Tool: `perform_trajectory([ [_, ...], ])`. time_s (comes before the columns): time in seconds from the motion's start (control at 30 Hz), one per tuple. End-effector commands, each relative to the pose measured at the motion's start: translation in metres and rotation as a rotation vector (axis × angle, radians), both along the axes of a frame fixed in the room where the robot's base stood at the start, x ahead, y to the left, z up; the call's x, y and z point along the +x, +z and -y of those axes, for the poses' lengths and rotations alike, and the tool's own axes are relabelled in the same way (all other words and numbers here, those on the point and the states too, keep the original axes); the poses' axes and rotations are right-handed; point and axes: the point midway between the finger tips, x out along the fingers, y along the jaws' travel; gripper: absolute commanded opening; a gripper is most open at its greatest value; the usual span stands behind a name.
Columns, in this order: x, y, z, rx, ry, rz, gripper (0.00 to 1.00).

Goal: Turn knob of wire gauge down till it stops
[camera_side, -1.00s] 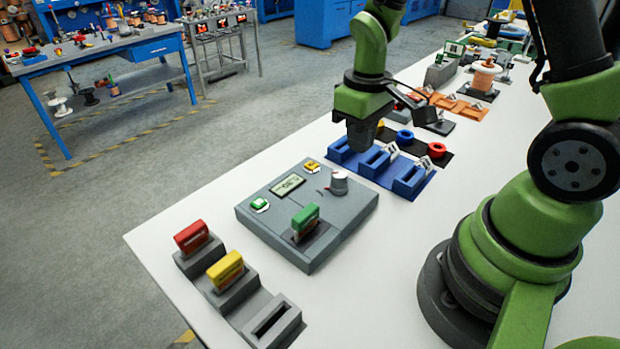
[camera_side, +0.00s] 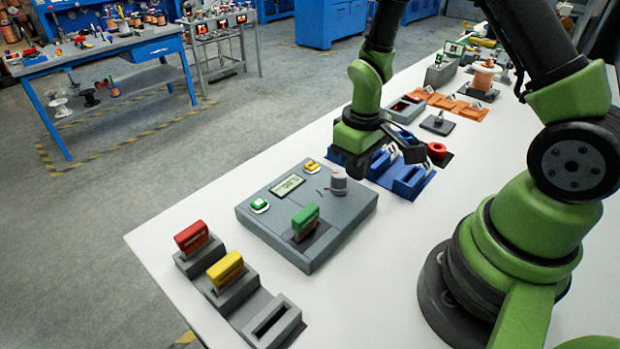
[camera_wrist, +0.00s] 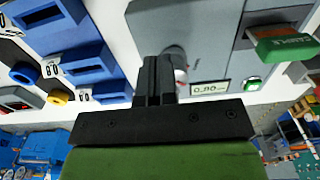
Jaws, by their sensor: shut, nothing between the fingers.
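The wire gauge (camera_side: 270,222) is a grey box on the white table. Its grey round knob (camera_side: 338,184) stands upright at the back right corner; in the wrist view the knob (camera_wrist: 177,62) is partly hidden beside my fingers. The gauge's display (camera_side: 287,186) seems to read about 0.90 in the wrist view (camera_wrist: 210,88). A green sample block (camera_side: 305,218) stands in the gauge's slot. My gripper (camera_side: 355,174) is shut and empty, just behind and right of the knob. In the wrist view, my fingers (camera_wrist: 155,62) overlap the knob's edge; I cannot tell whether they touch it.
Blue slotted holders (camera_side: 408,180) stand close behind my gripper. A red ring (camera_side: 437,151) lies beyond them. Red (camera_side: 191,237) and yellow (camera_side: 226,270) sample blocks stand in grey holders in front of the gauge. Green (camera_side: 260,205) and yellow (camera_side: 312,166) buttons are on the gauge.

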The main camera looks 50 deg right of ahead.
Motion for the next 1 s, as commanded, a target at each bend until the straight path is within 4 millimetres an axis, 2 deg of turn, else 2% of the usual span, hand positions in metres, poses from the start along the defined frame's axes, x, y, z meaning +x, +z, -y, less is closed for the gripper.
perform_trajectory([
  [0.03,0.002,-0.010,0.000,-0.001,0.002,0.000,0.00],
  [0.57,0.002,-0.010,-0.002,0.000,0.002,0.000,0.00],
  [1.0,0.000,-0.010,-0.015,0.000,0.012,0.000,0.00],
])
